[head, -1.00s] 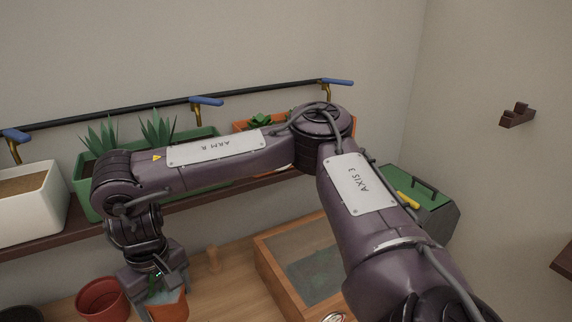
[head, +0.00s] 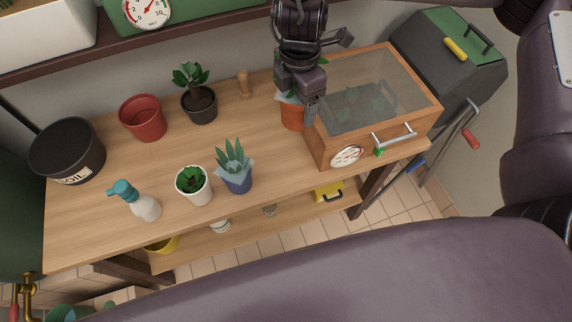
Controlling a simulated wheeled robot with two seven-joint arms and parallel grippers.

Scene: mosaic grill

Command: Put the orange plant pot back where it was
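The orange plant pot (head: 293,116) is at the left side of the wooden glass-topped box, with pale wrapping at its rim. Most of its plant is hidden behind my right gripper. My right gripper (head: 303,102) comes down from above, with one finger across the pot's right side; it appears shut on the pot, though the far finger is hard to see. I cannot tell whether the pot touches the table. My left gripper is not in view.
The wooden box (head: 421,117) stands right of the pot. A wooden peg (head: 244,84), black pot (head: 201,110), red pot (head: 143,121), blue pot (head: 238,182), white pot (head: 196,190) and spray bottle (head: 143,207) stand on the table (head: 110,165). A shelf (head: 75,65) runs behind.

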